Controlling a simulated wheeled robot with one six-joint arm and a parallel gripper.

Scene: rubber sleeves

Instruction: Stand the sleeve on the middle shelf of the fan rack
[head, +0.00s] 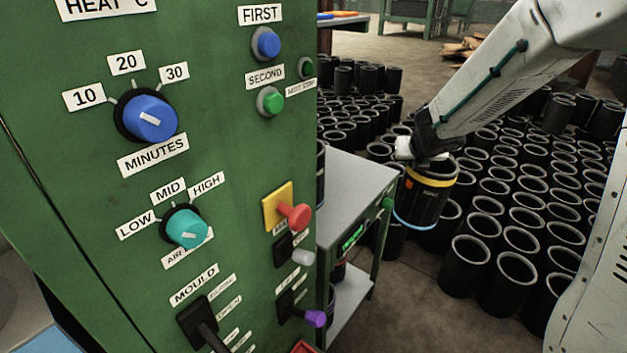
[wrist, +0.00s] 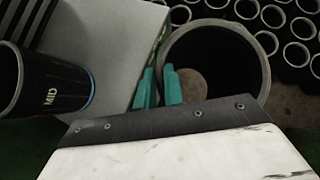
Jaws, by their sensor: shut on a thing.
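My gripper (head: 424,158) is shut on the rim of a black sleeve (head: 424,200) with a yellow band near its top and a light-blue ring near its bottom. The sleeve hangs roughly upright, to the right of a grey-topped green rack (head: 362,185), which appears to be the fan rack. In the wrist view my teal fingers (wrist: 159,88) pinch the left wall of the open sleeve (wrist: 262,72). A lower shelf (head: 352,292) of the rack shows partly; its inside is mostly hidden by the green panel.
A sleeve marked MID (wrist: 52,85) stands on a grey surface in the wrist view. The green control panel (head: 230,150) blocks the rack's left side. Many black sleeves (head: 470,262) crowd the floor at right. Bare floor (head: 415,300) lies right of the rack.

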